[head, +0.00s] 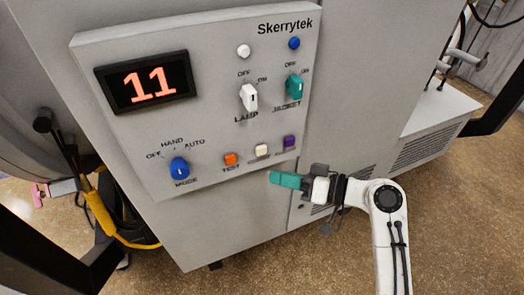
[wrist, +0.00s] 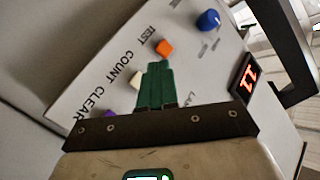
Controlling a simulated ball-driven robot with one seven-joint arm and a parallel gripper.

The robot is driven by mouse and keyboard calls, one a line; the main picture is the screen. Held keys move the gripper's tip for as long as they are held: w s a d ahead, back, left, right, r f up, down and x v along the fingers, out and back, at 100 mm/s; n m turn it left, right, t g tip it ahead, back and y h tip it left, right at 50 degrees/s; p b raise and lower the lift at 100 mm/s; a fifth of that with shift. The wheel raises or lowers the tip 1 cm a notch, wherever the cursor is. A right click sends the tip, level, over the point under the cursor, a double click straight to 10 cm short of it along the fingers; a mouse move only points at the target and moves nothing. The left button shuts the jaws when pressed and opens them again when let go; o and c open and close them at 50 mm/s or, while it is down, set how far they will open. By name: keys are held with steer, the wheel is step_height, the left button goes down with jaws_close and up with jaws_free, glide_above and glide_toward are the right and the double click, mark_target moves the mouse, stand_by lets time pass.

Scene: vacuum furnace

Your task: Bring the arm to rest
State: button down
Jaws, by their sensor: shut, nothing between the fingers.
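My gripper (head: 285,180) is shut and empty, with its teal fingers together, in front of the lower right edge of the control panel (head: 215,60). In the wrist view the teal fingers (wrist: 155,85) point at the panel between the orange TEST button (wrist: 165,47) and the white COUNT button (wrist: 135,79), which they partly cover. I cannot tell whether the fingertips touch the panel. My arm reaches in from the lower right of the head view, bent at a white joint. The purple button (head: 290,141) is above the gripper in the head view.
The panel has a red display (head: 147,82) reading 11, a blue MODE knob (head: 179,168), a white LAMP switch (head: 248,97) and a teal switch (head: 294,87). A yellow cable (head: 105,215) hangs at lower left. Brown floor (head: 450,210) is open at right.

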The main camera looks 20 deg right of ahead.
stand_by(0.3)
steer(key=s+d+f+g+h, duration=0.2)
steer(key=s+f+g+h, duration=0.4)
steer(key=s+f, duration=0.75)
steer(key=s+d+f+m+g+h, duration=0.1)
steer(key=s+d+f+g+h, duration=0.1)
steer(key=s, duration=0.5)
steer(key=s+d+f+m+g+h, duration=0.1)
steer(key=s+d+f+g+h, duration=0.1)
steer(key=s, duration=0.5)
steer(key=shift+d+f+g+h, duration=0.3)
steer(key=shift+d+f+h, duration=0.15)
steer(key=shift+h, duration=0.45)
